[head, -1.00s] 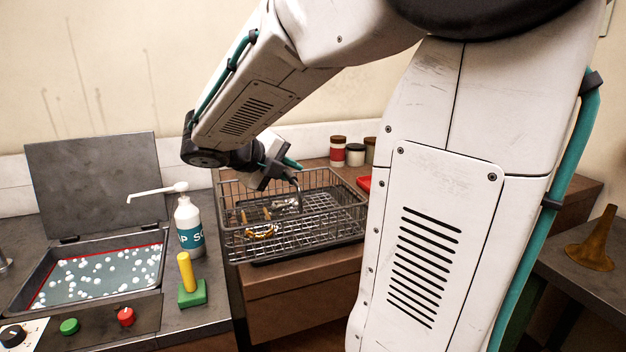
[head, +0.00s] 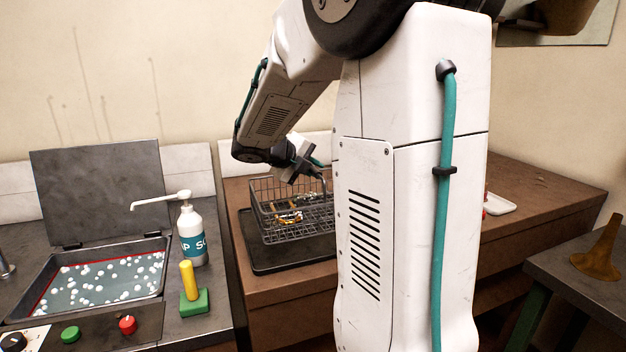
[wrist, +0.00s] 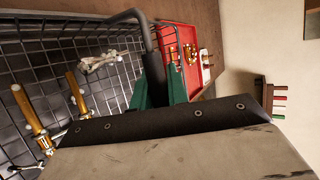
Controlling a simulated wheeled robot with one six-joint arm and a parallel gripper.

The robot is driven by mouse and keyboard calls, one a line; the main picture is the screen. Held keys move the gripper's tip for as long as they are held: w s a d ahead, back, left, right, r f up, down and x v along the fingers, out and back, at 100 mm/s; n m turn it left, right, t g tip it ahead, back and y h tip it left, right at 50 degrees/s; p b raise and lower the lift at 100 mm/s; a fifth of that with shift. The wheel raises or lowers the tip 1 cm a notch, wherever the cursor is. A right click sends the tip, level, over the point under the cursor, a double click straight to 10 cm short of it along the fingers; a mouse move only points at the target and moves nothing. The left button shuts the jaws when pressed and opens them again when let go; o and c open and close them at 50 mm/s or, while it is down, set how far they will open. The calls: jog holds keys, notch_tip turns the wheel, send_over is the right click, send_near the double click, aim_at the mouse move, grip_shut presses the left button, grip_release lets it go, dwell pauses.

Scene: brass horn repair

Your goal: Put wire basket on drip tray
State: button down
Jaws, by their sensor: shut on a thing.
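The wire basket (head: 268,222) is a grey mesh box with a tall handle, and brass parts lie inside it. My gripper (head: 303,172) is shut on the basket's handle; in the wrist view the green fingers (wrist: 160,88) close around the dark handle bar. The drip tray (head: 262,260) is a dark, shallow tray on the brown bench. The basket looks raised over the tray, set toward its back and right, with the tray's left and front parts bare. My arm hides the right side of the basket and tray.
A soap bottle (head: 191,235) and a yellow post on a green block (head: 192,290) stand left of the tray, beside the open-lidded sink of foamy liquid (head: 100,280). A red tray (wrist: 178,52) lies beyond the basket. A brass horn bell (head: 600,252) stands far right.

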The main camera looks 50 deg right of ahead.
jog(key=shift+f, duration=1.6)
jog(key=c, duration=1.4)
grip_release()
jog(key=shift+o, duration=0.2)
